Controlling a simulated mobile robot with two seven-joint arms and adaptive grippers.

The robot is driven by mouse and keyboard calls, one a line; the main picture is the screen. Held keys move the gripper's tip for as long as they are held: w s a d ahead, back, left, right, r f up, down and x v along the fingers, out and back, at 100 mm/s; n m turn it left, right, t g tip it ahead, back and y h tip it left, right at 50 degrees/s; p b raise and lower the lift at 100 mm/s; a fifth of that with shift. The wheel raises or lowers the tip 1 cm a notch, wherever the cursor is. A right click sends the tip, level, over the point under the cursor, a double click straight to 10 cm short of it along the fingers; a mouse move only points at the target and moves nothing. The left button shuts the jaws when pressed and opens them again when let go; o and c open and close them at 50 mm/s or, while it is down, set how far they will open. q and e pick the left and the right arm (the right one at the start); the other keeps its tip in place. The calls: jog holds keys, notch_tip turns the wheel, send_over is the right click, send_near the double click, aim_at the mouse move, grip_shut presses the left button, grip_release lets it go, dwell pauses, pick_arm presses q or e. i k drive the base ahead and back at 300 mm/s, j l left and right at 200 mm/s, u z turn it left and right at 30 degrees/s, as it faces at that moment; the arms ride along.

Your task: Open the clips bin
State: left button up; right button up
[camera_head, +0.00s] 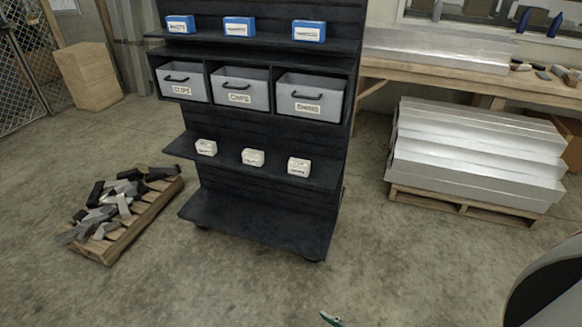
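Three grey bins with dark handles sit side by side in the black shelf rack. The left bin (184,82) has a label that seems to read CLIPS, though it is small and blurred. The middle bin (240,87) and the right bin (310,95) carry labels I cannot read surely. All three fronts sit in their compartments, and none is visibly pulled out. Neither of my grippers can be made out in this view.
The black rack (262,222) holds blue boxes (239,26) above and small white boxes (253,157) below. A pallet of scrap (128,232) lies left, stacked aluminium sheets (470,160) right. A small object (331,319) shows at the bottom edge. Floor in front is mostly clear.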

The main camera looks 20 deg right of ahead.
aim_at(186, 83)
jog(key=i+z, duration=0.1)
jog(key=z, duration=0.2)
jog(key=i+j+z, duration=0.1)
jog(key=z, duration=0.25)
jog(key=i+j+z, duration=0.45)
jog(key=i+j, duration=0.35)
